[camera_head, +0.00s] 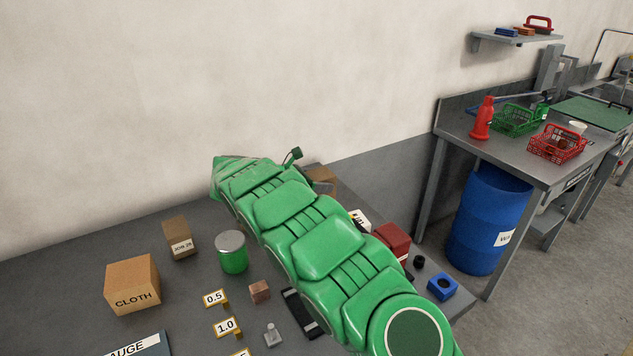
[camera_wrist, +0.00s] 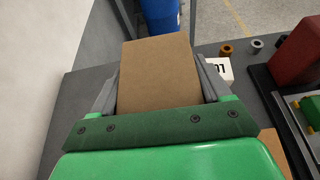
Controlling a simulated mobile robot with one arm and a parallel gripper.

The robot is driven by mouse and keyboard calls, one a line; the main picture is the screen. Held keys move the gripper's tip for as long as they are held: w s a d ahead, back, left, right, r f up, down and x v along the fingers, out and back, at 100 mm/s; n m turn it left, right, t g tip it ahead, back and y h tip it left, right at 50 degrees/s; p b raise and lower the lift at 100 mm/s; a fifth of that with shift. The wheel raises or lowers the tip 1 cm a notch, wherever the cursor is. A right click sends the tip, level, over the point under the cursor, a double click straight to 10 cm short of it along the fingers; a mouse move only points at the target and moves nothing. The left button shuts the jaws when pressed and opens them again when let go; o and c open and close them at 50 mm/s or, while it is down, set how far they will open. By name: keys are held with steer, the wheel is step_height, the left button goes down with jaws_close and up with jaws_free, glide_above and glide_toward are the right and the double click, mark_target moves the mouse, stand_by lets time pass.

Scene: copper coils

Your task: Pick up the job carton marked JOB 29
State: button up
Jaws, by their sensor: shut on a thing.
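My gripper (camera_wrist: 159,78) is shut on a plain brown carton (camera_wrist: 157,62), which sits between its two grey fingers in the wrist view. No label shows on the face I see, so its number is hidden. In the head view my green arm covers most of the gripper, and a brown carton piece (camera_head: 323,178) shows just past the arm; I cannot tell if it is the held one. Another small carton (camera_head: 178,238) with a JOB label stands at the left of the bench; its last digit looks like a 6 but is small.
A CLOTH box (camera_head: 133,283), a green-banded tin (camera_head: 232,252) and yellow number tags (camera_head: 215,298) stand left of my arm. A red block (camera_head: 391,241) and a blue block (camera_head: 442,286) lie right of it. A blue drum (camera_head: 489,219) stands beyond. The wall runs behind the bench.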

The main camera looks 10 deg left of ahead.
steer(key=s+d+r, duration=0.3)
steer(key=s, duration=0.3)
steer(key=shift+s, duration=0.2)
steer(key=shift+r, duration=0.1)
